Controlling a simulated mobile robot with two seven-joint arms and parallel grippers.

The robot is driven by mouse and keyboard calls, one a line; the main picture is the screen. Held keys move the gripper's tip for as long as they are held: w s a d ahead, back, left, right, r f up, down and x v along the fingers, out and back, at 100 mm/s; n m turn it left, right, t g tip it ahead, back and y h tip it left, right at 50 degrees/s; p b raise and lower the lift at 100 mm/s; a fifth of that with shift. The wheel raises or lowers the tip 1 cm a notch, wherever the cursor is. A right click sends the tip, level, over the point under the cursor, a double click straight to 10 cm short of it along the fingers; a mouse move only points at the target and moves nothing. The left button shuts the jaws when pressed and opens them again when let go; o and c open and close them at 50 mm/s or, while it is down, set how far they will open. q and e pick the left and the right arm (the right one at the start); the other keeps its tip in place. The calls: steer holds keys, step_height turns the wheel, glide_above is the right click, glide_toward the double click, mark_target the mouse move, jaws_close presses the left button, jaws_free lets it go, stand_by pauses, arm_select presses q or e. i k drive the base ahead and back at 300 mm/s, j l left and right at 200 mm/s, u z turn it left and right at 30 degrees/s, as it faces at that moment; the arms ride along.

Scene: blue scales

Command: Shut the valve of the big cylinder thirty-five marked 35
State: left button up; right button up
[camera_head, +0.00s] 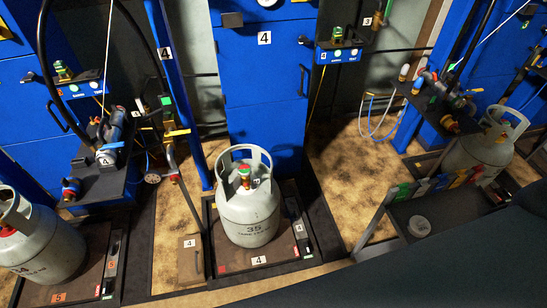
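The big grey cylinder marked 35 (250,222) stands upright in the middle of the head view, on a dark scale platform (226,258) labelled 4. Its valve (244,172), with green and red parts on top, sits inside the cylinder's open collar. Whether the valve is open or shut cannot be told from here. No hose is seen joined to it. Neither of my grippers is in view.
A grey cylinder marked 34 (40,255) stands at the left on a platform labelled 5. Another cylinder (482,152) stands at the right, behind a rack with coloured tags (437,186). A blue cabinet (262,110) rises behind cylinder 35. A dark shape fills the lower right.

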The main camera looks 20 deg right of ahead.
mark_target(244, 170)
steer(key=i+j+z, duration=0.2)
steer(key=z, duration=0.3)
steer(key=i+j+z, duration=0.3)
steer(key=z, duration=0.2)
steer(key=i+j+z, duration=0.1)
steer(key=j, duration=0.15)
steer(key=i+j+z, duration=0.15)
steer(key=k+j, duration=0.05)
steer(key=j, duration=0.05)
